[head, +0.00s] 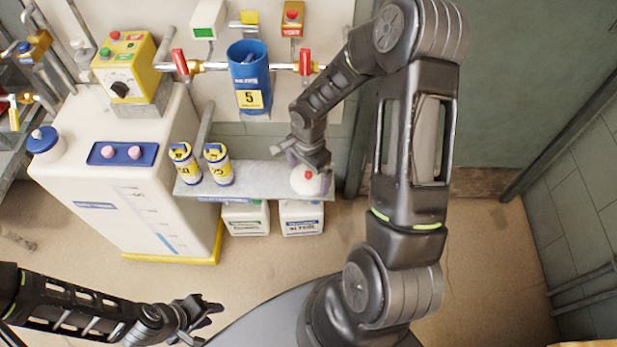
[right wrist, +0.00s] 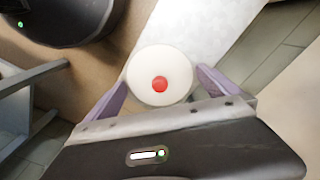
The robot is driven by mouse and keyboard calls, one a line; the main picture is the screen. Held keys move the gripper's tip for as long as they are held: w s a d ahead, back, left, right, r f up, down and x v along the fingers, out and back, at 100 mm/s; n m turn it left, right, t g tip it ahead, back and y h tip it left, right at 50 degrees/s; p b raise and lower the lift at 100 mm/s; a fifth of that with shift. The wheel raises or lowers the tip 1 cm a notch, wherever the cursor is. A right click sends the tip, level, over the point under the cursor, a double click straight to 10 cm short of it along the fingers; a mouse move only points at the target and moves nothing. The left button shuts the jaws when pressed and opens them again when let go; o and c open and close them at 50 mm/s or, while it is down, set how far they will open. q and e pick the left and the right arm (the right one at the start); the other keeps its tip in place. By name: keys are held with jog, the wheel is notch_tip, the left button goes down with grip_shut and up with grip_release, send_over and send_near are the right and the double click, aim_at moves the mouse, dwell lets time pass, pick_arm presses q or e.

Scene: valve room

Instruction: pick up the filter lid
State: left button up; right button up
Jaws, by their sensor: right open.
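The filter lid (head: 306,181) is a white round piece with a red knob on top. It sits at the right end of the grey shelf (head: 262,181). My right gripper (head: 308,172) is at the lid from above, with its jaws open. In the right wrist view the lid (right wrist: 160,75) lies between the two purple fingers; I cannot tell whether they touch it. My left gripper (head: 208,315) is low at the left, empty, with its fingers apart, far from the lid. The blue filter housing (head: 245,76), marked 5, is on the wall with its top open.
Two yellow-and-blue canisters (head: 202,165) stand on the shelf's left part. Red-handled valves (head: 306,62) flank the housing. A large white tank (head: 110,190) stands at the left. White containers (head: 301,217) are under the shelf. The floor at the right is clear.

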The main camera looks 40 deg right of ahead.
jog(key=shift+c, duration=0.3)
jog(key=c, duration=1.1)
